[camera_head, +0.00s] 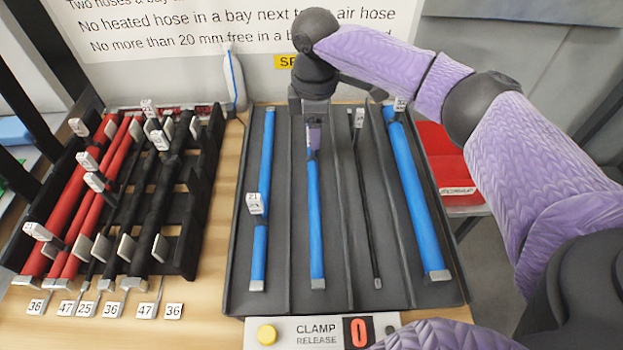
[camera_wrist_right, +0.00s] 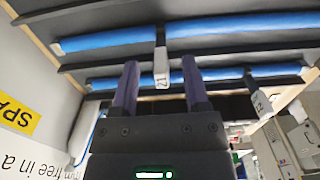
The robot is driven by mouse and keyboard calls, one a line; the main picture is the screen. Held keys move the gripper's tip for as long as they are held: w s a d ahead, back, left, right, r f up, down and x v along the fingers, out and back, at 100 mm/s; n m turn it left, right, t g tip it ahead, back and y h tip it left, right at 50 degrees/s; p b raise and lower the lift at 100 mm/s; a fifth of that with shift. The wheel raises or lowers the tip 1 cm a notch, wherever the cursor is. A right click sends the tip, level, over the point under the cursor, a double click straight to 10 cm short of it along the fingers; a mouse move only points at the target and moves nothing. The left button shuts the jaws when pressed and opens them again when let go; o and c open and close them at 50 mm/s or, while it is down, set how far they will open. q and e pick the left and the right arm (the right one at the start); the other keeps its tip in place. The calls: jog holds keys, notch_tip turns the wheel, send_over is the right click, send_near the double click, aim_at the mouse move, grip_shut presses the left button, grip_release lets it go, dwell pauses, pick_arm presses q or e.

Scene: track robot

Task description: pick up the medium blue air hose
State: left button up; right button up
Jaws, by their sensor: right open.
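Three blue hoses lie lengthwise in the grey tray: a thin left one (camera_head: 259,250), a second one (camera_head: 316,220) right of it, and a thicker right one (camera_head: 412,190). The second seems the middle in thickness. My right gripper (camera_head: 313,135) is over the far end of the second hose, pointing down, and hides part of it. In the right wrist view its two fingers (camera_wrist_right: 160,88) are apart, with a white tag (camera_wrist_right: 161,70) on the nearer blue hose (camera_wrist_right: 240,24) showing between them. I cannot tell whether they touch it. My left gripper is not in view.
A thin black hose (camera_head: 366,200) lies between the second and right blue hoses. A black rack (camera_head: 190,225) with red and black hoses stands left. A clamp release panel (camera_head: 310,333) is at the tray's near edge. A wall sign (camera_head: 190,30) is behind.

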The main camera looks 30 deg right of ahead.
aim_at(313, 167)
notch_tip(313, 167, down, 3)
jog(key=shift+f+b, duration=0.1)
jog(key=shift+b, duration=0.3)
jog(key=shift+r, duration=0.25)
jog(key=shift+c, duration=0.3)
grip_shut()
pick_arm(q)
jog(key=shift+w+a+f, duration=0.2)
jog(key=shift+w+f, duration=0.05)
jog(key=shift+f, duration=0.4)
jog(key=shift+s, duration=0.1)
